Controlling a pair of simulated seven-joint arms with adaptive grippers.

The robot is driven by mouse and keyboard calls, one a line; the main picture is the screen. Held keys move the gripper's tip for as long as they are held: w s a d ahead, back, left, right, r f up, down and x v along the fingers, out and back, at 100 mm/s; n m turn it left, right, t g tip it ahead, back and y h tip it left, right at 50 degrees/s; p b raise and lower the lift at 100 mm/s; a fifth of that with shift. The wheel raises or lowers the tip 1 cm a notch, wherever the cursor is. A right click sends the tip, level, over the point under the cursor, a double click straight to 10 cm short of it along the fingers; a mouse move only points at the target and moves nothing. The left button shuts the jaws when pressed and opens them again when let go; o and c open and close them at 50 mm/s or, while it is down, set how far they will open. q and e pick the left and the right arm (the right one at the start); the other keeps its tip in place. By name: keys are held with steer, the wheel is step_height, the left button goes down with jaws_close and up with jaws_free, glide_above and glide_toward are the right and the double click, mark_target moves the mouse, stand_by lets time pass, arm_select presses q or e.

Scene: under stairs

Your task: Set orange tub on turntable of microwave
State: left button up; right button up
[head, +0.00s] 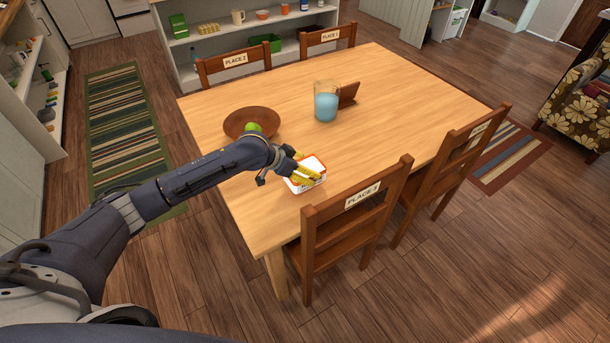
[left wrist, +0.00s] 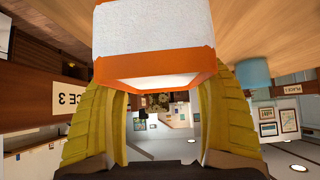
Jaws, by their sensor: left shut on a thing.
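The orange tub (head: 308,172) is at the near edge of the dining table, by the chair marked PLACE 3. In the head view its top looks white with an orange-red edge. My left gripper (head: 302,168) is shut on it, with yellow fingers across the tub. In the left wrist view the tub (left wrist: 155,65) shows white and orange between the two yellow fingers. I cannot tell whether it touches the tabletop. My right gripper is in neither view. No microwave shows in either view.
The table (head: 370,90) holds a brown bowl (head: 240,117) with green fruit, a glass of blue liquid (head: 326,104) and a small brown stand (head: 349,93). Chairs surround it, including the PLACE 3 chair (head: 350,215) close by. Shelves (head: 190,50) stand behind. The table's right part is clear.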

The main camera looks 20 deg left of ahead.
mark_target(305, 176)
arm_select(q)
steer(key=shift+f, duration=1.65)
steer(key=shift+f, duration=0.1)
steer(key=o, duration=1.6)
steer(key=shift+c, duration=0.2)
steer(key=v, duration=1.2)
